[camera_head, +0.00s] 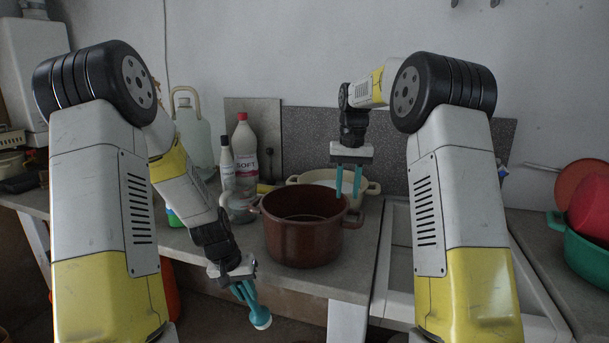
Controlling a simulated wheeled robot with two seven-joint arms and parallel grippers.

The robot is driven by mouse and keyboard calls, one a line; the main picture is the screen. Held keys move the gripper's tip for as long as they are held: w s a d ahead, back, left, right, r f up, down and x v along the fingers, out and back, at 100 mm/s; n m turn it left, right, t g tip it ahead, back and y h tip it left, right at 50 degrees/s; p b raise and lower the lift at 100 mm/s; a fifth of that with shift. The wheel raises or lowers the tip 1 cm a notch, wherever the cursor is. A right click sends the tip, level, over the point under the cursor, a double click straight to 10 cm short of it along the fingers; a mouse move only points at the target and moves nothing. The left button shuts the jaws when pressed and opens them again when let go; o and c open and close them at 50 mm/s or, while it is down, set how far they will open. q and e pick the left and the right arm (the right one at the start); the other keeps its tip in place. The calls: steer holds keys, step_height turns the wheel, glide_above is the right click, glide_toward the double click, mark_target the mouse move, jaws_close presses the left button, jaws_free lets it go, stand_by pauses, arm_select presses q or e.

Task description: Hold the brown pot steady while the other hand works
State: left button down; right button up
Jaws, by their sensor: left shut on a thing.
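The brown pot (303,243) stands upright and uncovered near the counter's front edge, with handles at its sides. My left gripper (248,305) hangs in front of the counter, low and left of the pot, apart from it. It is shut on a small pale round-ended thing (262,322), mostly hidden by the teal fingers; I cannot tell what it is. My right gripper (347,194) is open, fingers pointing down, near the pot's right rear rim. I see nothing between its fingers, and cannot tell whether they touch the rim.
A cream pot (322,176) stands behind the brown pot. A white bottle with a red cap (244,155), a smaller bottle (227,165) and a large glass jug (195,135) stand to the left. A white sink (397,265) lies right; a green colander (585,258) is far right.

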mark_target(345, 212)
steer(key=shift+a+f, duration=0.1)
steer(key=shift+f, duration=3.65)
jaws_close()
